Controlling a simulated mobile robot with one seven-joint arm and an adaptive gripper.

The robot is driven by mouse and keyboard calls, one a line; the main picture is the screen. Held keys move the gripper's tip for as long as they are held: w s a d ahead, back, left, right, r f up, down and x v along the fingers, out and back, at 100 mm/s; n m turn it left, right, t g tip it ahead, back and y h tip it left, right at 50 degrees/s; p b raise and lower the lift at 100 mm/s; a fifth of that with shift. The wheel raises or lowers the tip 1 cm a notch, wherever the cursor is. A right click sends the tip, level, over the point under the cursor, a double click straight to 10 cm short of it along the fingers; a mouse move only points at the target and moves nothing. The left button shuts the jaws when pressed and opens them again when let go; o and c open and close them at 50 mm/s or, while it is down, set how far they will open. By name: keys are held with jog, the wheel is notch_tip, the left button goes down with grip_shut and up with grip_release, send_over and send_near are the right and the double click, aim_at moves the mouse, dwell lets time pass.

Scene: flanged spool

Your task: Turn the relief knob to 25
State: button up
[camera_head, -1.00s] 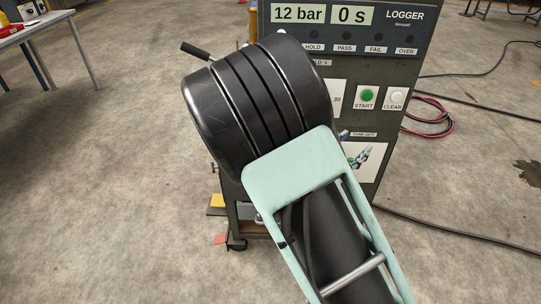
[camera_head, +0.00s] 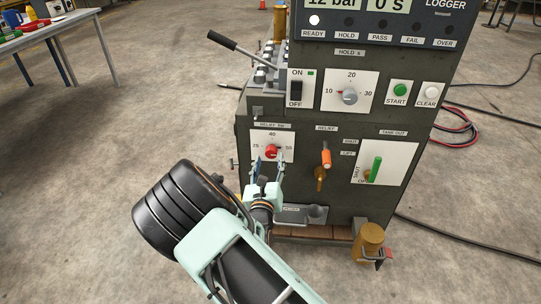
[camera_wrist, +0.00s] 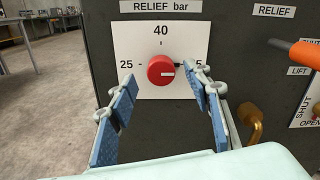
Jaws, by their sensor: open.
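The red relief knob (camera_head: 271,152) sits on a white dial plate under the label RELIEF bar. In the wrist view the round red knob (camera_wrist: 161,70) has 25 at left, 40 on top and a right-hand number partly hidden by a finger. Its white mark points right, toward that number. My gripper (camera_head: 267,168) is open in front of the panel, just below the knob in the head view. In the wrist view its blue-padded fingers stand left and right of the knob, which is farther off, with nothing between them.
An orange-handled relief lever (camera_head: 326,159) and a green shut/open handle (camera_head: 376,168) are right of the knob. Above are an ON/OFF switch (camera_head: 296,91) and the HOLD dial (camera_head: 350,96). Open floor lies left.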

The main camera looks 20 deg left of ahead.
aim_at(271, 154)
jog(key=shift+b+x, duration=0.3)
jog(key=shift+x, duration=2.05)
jog(key=shift+d, duration=0.1)
jog(key=c, duration=1.2)
jog(key=shift+o, duration=0.2)
